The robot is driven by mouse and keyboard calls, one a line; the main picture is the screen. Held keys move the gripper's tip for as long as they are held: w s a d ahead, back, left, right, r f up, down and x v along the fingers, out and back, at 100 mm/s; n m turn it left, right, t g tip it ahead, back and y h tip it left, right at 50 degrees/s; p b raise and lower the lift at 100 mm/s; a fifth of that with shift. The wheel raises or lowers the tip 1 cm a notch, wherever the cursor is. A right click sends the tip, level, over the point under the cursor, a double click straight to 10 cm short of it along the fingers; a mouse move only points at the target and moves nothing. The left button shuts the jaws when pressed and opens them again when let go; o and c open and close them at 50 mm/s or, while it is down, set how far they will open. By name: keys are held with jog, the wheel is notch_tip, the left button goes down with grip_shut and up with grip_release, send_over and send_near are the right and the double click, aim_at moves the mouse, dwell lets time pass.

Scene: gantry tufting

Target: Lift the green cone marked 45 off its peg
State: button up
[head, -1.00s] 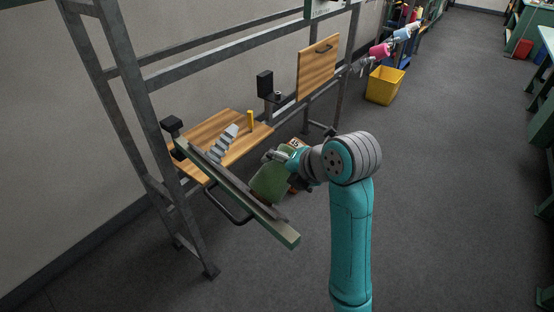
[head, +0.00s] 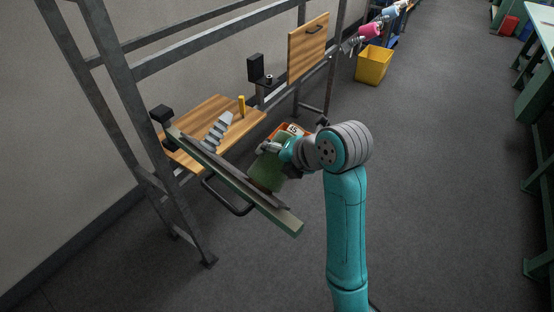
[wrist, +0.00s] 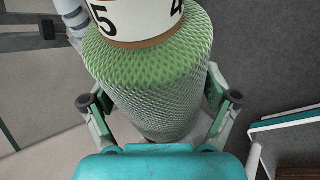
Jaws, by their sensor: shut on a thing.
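The green cone (wrist: 150,80) fills the middle of the wrist view, with a textured yarn surface. A white band (wrist: 135,18) with black digits 5 and 4 shows at its top edge. My gripper (wrist: 160,104) has a finger on each side of the cone and is shut on it. The cone's far end and its peg are hidden. In the head view the green cone (head: 267,171) hangs beside the long rail, partly covered by my gripper (head: 273,148).
A long green-edged rail (head: 285,217) with a black handle lies close left of the cone. An orange thing with a white label (head: 293,129) is just behind. A wooden shelf (head: 212,120) with a yellow post is at left. A yellow bin (head: 373,66) stands farther back.

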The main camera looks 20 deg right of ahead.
jog(key=c, duration=0.6)
jog(key=shift+c, duration=0.2)
jog(key=shift+w+d+r, duration=0.2)
jog(key=shift+d+r, duration=0.25)
jog(key=shift+w+d+r, duration=0.9)
jog(key=shift+d+r, duration=0.35)
jog(key=shift+d, duration=0.35)
jog(key=shift+w+d+r, duration=0.85)
jog(key=shift+d+r, duration=0.45)
jog(key=shift+d, duration=0.3)
jog(key=shift+w+d+r, duration=0.9)
jog(key=shift+d+r, duration=0.35)
jog(key=shift+d, duration=0.35)
